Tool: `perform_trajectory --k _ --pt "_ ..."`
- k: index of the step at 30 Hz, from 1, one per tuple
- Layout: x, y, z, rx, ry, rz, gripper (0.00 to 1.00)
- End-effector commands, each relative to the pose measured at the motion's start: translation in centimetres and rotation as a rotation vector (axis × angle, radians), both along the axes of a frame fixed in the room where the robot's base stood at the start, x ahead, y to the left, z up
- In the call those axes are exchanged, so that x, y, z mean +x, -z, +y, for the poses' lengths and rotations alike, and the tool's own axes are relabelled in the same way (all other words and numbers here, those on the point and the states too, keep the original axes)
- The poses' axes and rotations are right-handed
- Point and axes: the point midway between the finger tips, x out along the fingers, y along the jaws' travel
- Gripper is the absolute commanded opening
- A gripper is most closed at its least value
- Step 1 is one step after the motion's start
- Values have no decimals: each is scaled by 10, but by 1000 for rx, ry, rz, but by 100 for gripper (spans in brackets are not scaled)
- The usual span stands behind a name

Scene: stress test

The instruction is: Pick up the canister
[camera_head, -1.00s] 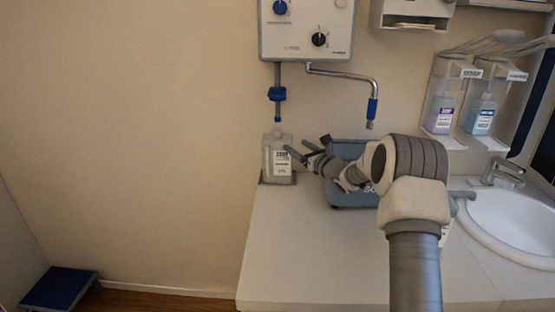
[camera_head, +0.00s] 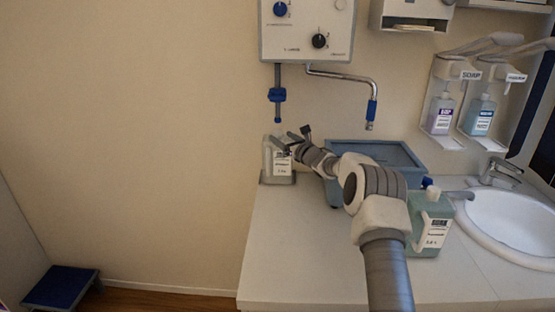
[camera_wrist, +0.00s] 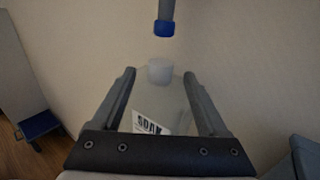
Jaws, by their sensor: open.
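A pale, translucent canister (camera_head: 279,172) with a white label stands upright at the counter's back left corner, by the wall. My gripper (camera_head: 292,138) is open at the canister's upper part, with its fingers pointing towards the wall. In the wrist view the canister (camera_wrist: 165,105) shows between the two spread fingers, its whitish cap beyond the fingertips. Its label is partly hidden by my gripper's dark palm edge. I cannot tell whether either finger touches it.
A blue-grey tray (camera_head: 405,158) lies behind my arm, right of the pale canister. A blue-ended fixture (camera_head: 277,95) hangs above the canister and also shows in the wrist view (camera_wrist: 164,27). The sink (camera_head: 510,215) is at right. The counter's front left (camera_head: 290,260) is clear.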

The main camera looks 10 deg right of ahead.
Motion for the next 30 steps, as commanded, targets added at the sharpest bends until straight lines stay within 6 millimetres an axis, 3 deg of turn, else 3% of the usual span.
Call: perform_trajectory --k 6,17,27,30 --pt "13 0 6 -1 0 0 77" --pt "16 0 7 0 1 -1 75" --pt "16 0 7 0 1 -1 14" --pt "16 0 7 -1 1 -1 0"
